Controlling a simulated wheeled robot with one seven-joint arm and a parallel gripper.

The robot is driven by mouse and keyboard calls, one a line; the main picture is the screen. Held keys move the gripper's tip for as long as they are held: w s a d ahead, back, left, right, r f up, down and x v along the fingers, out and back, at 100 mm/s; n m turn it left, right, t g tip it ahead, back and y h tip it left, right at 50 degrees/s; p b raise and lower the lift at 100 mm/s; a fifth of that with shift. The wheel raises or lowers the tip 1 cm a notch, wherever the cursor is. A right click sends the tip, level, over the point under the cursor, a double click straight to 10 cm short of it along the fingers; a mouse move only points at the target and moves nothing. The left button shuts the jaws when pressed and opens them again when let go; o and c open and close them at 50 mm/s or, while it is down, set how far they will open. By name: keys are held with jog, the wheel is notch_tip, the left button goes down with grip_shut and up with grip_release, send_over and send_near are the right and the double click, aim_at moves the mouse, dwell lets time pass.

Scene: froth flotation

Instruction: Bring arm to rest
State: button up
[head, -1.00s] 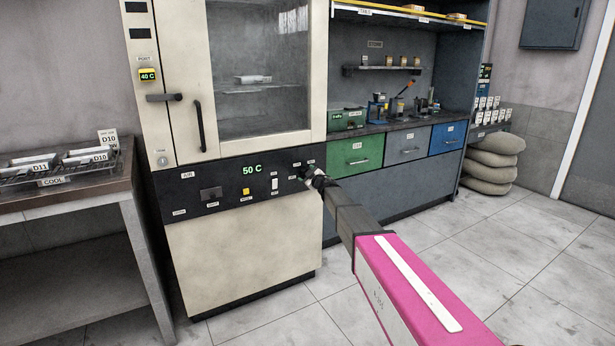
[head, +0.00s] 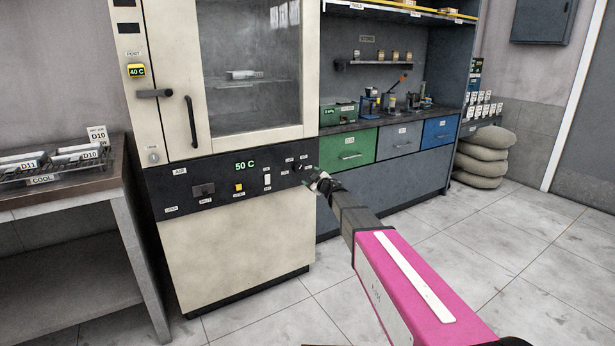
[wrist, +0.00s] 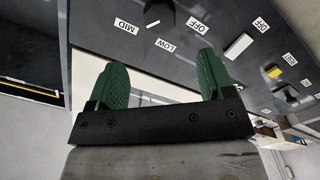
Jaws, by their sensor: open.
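My gripper (wrist: 162,82) is open in the wrist view, with its two green fingertips apart and nothing between them. Beyond the fingers is the dark control panel (wrist: 190,55) of the oven, with a knob (wrist: 158,10) among labels reading MID, LOW and OFF. In the head view my gripper (head: 316,178) is small, at the right end of the oven's panel (head: 220,187), and my arm reaches toward it from the lower right. I cannot tell from the head view whether it touches the panel.
The cream oven (head: 235,252) has a closed glass door and reads 50 C. A table (head: 125,190) with a rack of trays stands at left. A grey bench (head: 390,185) with green, grey and blue drawers stands behind. Sacks (head: 482,158) lie at back right. Open floor is at right.

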jog(key=shift+s+d, duration=0.1)
jog(key=shift+d, duration=0.05)
jog(key=s+d+f+m+g+h, duration=0.2)
jog(key=s+d+f+m+h, duration=0.4)
jog(key=s+d, duration=0.4)
jog(key=s+d+f+m+g+h, duration=0.2)
jog(key=s+d+f+m+h, duration=0.45)
jog(key=d, duration=0.45)
jog(key=s+f+g, duration=0.2)
jog(key=s+g, duration=0.1)
jog(key=s, duration=0.6)
jog(key=s+d+f+m+g+y, duration=0.1)
jog(key=s+g, duration=0.3)
jog(key=s, duration=0.5)
jog(key=s+f+m+g+y, duration=0.1)
jog(key=s+f+g, duration=0.2)
jog(key=s, duration=0.6)
jog(key=shift+s+d+f+g, duration=0.3)
jog(key=shift+d+g, duration=0.1)
jog(key=shift+g, duration=0.1)
jog(key=shift+y, duration=0.25)
